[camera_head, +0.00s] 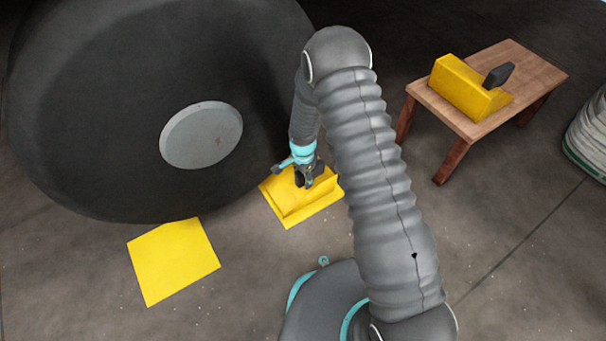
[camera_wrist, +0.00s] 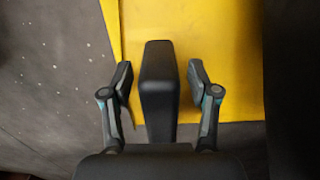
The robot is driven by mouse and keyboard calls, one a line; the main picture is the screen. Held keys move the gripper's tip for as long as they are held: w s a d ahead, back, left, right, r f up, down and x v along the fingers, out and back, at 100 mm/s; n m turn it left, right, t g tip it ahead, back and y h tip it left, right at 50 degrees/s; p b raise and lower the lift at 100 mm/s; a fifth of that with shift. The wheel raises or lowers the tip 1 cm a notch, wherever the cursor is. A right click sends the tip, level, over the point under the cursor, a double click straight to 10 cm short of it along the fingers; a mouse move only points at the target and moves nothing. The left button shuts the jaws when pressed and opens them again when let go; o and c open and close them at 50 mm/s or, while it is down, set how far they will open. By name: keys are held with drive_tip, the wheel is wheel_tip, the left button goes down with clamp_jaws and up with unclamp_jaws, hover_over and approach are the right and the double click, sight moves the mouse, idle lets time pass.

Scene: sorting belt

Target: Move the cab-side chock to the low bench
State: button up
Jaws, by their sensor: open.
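A yellow wheel chock (camera_head: 288,204) stands on the floor beside the big dark tyre, on or over a yellow patch. My gripper (camera_head: 306,180) is down at this chock. In the wrist view, the chock's black handle (camera_wrist: 160,88) stands between the two fingers of my open gripper (camera_wrist: 160,75), with a gap on each side. The chock's yellow body (camera_wrist: 225,45) lies behind the handle. The low wooden bench (camera_head: 545,75) stands at the right, and a second yellow chock (camera_head: 460,87) with a black handle sits on it. No label shows which chock is cab-side.
The large tyre (camera_head: 80,110) with a grey hub fills the upper left, close to the floor chock. A flat, empty yellow square (camera_head: 172,260) lies on the floor to the left. A whitish round container (camera_head: 590,135) stands at the right edge. Floor between chock and bench is partly hidden by my arm.

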drive_tip(key=shift+c, duration=0.2)
drive_tip(key=shift+r, duration=0.1)
clamp_jaws()
drive_tip(key=s+d+r, duration=0.1)
drive_tip(key=s+d, duration=0.8)
drive_tip(key=s, duration=0.5)
drive_tip(key=shift+d+p, duration=0.25)
drive_tip(key=shift+p, duration=0.1)
idle(2.2)
drive_tip(key=shift+r, duration=0.1)
